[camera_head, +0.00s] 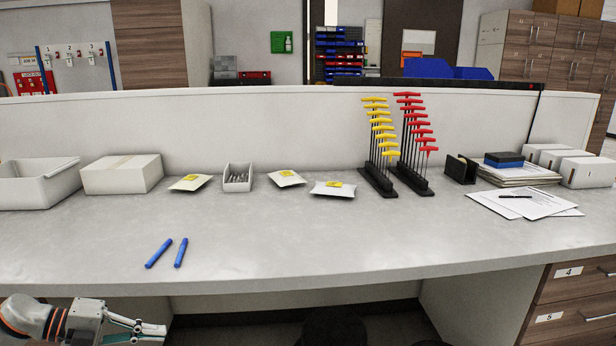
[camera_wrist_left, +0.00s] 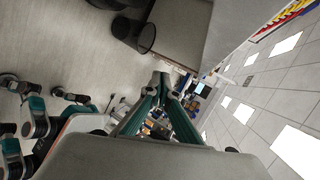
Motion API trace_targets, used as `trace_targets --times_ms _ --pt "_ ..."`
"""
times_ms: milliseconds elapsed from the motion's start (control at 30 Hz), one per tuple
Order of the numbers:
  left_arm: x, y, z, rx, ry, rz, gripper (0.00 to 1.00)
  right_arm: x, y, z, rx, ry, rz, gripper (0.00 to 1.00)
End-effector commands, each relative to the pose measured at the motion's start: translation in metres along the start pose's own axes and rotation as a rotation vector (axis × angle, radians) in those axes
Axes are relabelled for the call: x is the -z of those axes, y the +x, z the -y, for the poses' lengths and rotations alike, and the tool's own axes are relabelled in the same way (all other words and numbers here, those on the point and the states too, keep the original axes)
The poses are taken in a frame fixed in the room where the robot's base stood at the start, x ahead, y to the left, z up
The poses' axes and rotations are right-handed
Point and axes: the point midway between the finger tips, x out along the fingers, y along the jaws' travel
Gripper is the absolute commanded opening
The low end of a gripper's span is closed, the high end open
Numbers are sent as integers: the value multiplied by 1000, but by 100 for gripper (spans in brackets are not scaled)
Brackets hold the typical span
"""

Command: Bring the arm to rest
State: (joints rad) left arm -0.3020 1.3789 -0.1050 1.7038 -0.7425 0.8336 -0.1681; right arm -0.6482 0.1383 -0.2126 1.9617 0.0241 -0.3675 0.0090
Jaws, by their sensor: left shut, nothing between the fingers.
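My left gripper (camera_head: 150,332) is at the lower left of the head view, in front of the desk's front edge and below the desktop. Its fingers point to the right and hold nothing. In the left wrist view the two fingers (camera_wrist_left: 161,82) come together at their tips, with nothing between them. The fingers touch no object. My right gripper is not seen in either view.
Two blue pens (camera_head: 158,252) lie on the grey desktop (camera_head: 330,235) near its front left. Behind them stand a white bin (camera_head: 35,190), a white box (camera_head: 122,174) and hex-key stands (camera_head: 380,185). The front middle of the desktop is clear. A dark waste bin (camera_wrist_left: 140,37) shows in the wrist view.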

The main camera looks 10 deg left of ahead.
Motion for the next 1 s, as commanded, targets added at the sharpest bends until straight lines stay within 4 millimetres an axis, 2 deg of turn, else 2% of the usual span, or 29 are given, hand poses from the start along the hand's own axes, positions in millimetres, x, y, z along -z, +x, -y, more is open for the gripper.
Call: trace_targets --times_ms 33,100,267,467,700,900,1000 --pt "10 19 -17 61 -75 24 0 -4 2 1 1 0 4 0" --pt "18 38 -34 132 -172 69 0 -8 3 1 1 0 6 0" --pt "41 79 -74 264 -414 181 0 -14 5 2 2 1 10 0" --pt "79 123 -129 370 -755 329 0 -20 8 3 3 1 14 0" --pt "146 174 -192 408 -1198 489 0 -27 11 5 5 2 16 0" --pt "205 208 -222 382 -1500 571 0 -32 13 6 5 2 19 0" --pt "224 218 -229 366 -1588 590 0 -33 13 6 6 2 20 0"
